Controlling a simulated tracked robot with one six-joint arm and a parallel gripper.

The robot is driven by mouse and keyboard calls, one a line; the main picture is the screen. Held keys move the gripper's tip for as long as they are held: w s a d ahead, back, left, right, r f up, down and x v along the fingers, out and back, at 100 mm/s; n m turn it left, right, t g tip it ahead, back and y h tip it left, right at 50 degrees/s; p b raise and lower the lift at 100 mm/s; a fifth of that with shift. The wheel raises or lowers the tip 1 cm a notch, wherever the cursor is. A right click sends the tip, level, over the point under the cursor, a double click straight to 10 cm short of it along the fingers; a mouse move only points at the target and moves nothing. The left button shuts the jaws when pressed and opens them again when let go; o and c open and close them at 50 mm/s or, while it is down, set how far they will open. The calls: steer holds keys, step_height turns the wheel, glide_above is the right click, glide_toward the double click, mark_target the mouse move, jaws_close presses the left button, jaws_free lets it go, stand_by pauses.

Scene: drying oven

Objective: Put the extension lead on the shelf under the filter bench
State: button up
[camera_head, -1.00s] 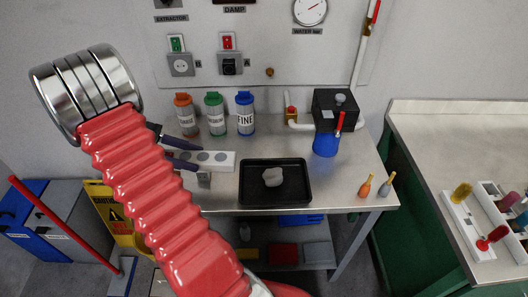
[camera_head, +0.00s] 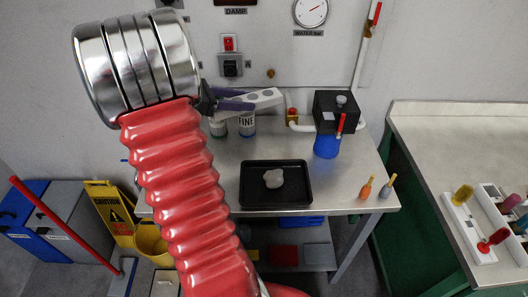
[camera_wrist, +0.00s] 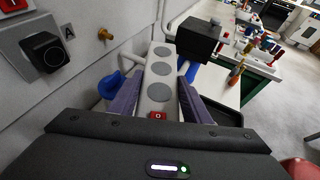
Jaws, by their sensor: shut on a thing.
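The extension lead (camera_head: 265,98), a white strip with round grey sockets, is held in the air above the back of the steel filter bench (camera_head: 335,185). My gripper (camera_head: 238,99) is shut on it, with purple-grey fingers on both sides of its near end. In the wrist view the lead (camera_wrist: 160,78) points away from me between the fingers (camera_wrist: 160,105), a red switch at its near end. The shelf (camera_head: 300,268) under the bench shows partly, beyond the bench's front edge; its left part is hidden by my arm.
A red bin (camera_head: 284,255) and a grey bin (camera_head: 318,254) occupy the shelf. A yellow bucket (camera_head: 150,243) stands left.

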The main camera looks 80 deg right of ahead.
glide_above(243, 151)
step_height(243, 151, down, 14)
steer(key=shift+s, duration=0.1)
stand_by(0.3)
steer(key=shift+f, duration=1.95)
steer(key=o, duration=1.3)
